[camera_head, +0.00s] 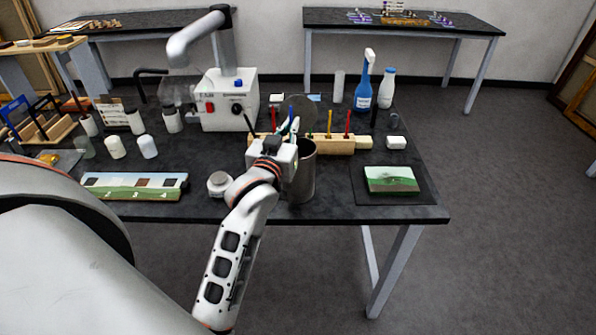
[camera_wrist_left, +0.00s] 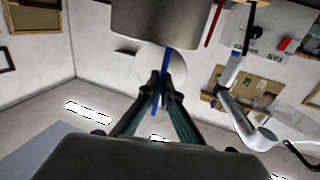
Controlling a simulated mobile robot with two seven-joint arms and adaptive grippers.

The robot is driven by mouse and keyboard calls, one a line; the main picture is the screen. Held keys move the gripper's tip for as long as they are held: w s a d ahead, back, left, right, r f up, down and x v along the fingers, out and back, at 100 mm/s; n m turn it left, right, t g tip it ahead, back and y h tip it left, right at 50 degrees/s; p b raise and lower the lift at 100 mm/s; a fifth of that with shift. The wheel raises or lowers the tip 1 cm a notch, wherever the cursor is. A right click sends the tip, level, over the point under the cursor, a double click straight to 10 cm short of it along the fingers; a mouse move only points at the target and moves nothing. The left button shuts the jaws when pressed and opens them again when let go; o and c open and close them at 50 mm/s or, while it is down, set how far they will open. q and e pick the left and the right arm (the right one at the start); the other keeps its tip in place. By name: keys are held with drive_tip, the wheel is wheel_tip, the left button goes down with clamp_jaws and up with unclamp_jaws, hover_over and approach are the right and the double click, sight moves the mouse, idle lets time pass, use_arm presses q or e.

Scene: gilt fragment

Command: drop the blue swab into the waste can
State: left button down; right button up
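The blue swab (camera_wrist_left: 166,64) is a thin blue stick. In the left wrist view it stands between the fingertips of my left gripper (camera_wrist_left: 164,92), which are closed on it. In the head view the swab (camera_head: 291,116) points up from my left gripper (camera_head: 291,131). The waste can (camera_head: 304,178) is a grey metal cylinder near the table's front edge, with a round lid (camera_head: 303,108) raised behind. My gripper is beside and above the can's rim and hides part of it. The can (camera_wrist_left: 165,25) also shows at the top of the wrist view. My right gripper is not in view.
A wooden rack (camera_head: 342,145) with coloured sticks stands behind the can. A small white jar (camera_head: 219,184) stands left of the can. A landscape picture (camera_head: 391,180) lies on a dark mat at right. A white machine (camera_head: 228,102) and bottles (camera_head: 363,88) stand farther back.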

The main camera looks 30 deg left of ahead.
use_arm(q)
drive_tip(key=shift+f, duration=0.75)
drive_tip(key=c, duration=2.2)
unclamp_jaws()
drive_tip(key=shift+v, duration=3.8)
drive_tip(key=shift+f, duration=0.1)
